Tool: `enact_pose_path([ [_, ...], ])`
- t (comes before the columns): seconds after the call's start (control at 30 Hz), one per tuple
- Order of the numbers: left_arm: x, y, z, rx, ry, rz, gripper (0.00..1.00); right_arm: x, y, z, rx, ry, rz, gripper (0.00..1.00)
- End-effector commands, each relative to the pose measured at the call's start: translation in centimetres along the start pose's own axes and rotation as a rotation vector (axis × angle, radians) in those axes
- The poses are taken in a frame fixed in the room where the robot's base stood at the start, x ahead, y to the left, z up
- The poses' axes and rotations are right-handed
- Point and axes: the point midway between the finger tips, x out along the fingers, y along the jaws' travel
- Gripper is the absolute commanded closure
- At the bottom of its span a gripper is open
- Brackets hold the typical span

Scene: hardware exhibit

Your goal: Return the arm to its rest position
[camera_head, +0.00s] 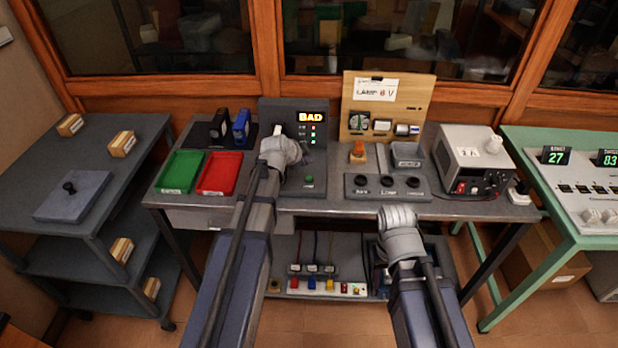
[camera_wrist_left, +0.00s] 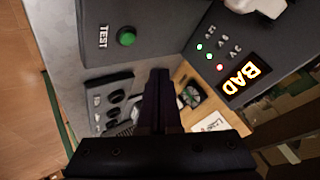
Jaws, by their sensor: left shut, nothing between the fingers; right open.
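My left arm (camera_head: 232,265) reaches up over the bench to the front of the grey test unit (camera_head: 306,168). Its wrist hides the left fingers in the head view. In the left wrist view my left gripper (camera_wrist_left: 160,75) is shut and empty, with the test unit's green button (camera_wrist_left: 127,37) up and to its left. My right arm (camera_head: 430,310) ends at a grey wrist (camera_head: 399,226) at the bench's front edge. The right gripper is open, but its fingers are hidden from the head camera.
The bench holds a green tray (camera_head: 181,172), a red tray (camera_head: 220,174), a wooden lamp board (camera_head: 387,105) and a power supply (camera_head: 474,160). The lit display (camera_head: 311,117) reads BAD. A grey cart (camera_head: 112,160) stands left and a green table (camera_head: 548,150) right.

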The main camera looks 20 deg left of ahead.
Motion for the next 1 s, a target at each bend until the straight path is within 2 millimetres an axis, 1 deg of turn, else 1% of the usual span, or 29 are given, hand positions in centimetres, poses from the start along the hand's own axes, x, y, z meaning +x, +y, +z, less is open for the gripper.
enact_pose_path([
  [0.37, 0.0, 0.0, 0.0, 0.000, 0.000, 0.000, 1.00, 0.0, 0.0, 0.0, 0.000, 0.000, 0.000, 0.50],
  [0.43, -0.1, 0.6, -0.2, -0.006, -0.003, 0.011, 1.00, 0.0, 0.0, 0.0, 0.000, 0.000, 0.000, 0.50],
  [0.47, -0.2, 1.1, -0.4, -0.013, -0.006, 0.023, 1.00, -0.1, 0.0, 0.0, 0.000, 0.000, 0.000, 0.50],
  [0.57, -0.8, 5.0, -1.7, -0.062, -0.037, 0.099, 1.00, -0.3, 0.0, 0.0, 0.000, 0.000, 0.000, 0.50],
  [0.6, -1.2, 7.3, -2.3, -0.094, -0.062, 0.144, 1.00, -0.4, 0.0, 0.0, 0.000, 0.000, 0.000, 0.50],
  [0.67, -2.3, 11.2, -3.1, -0.149, -0.118, 0.216, 1.00, -0.6, 0.1, 0.0, 0.000, 0.000, 0.000, 0.50],
  [0.7, -3.2, 14.0, -3.4, -0.189, -0.168, 0.263, 1.00, -0.7, 0.1, 0.0, 0.000, 0.000, 0.000, 0.50],
  [0.77, -4.8, 17.9, -3.6, -0.254, -0.255, 0.320, 1.00, -0.9, 0.1, 0.1, 0.000, 0.000, 0.000, 0.50],
  [0.8, -6.0, 20.3, -3.6, -0.295, -0.319, 0.347, 1.00, -1.0, 0.1, 0.1, 0.000, 0.000, 0.000, 0.50],
  [0.87, -7.9, 23.5, -3.3, -0.353, -0.420, 0.371, 1.00, -1.1, 0.1, 0.1, 0.000, 0.000, 0.000, 0.50],
  [0.9, -9.1, 25.4, -3.0, -0.390, -0.487, 0.377, 1.00, -1.2, 0.1, 0.1, 0.000, 0.000, 0.000, 0.50],
  [1.0, -12.0, 28.7, -2.1, -0.466, -0.631, 0.363, 1.00, -1.4, 0.1, 0.1, 0.000, 0.000, 0.000, 0.50],
])
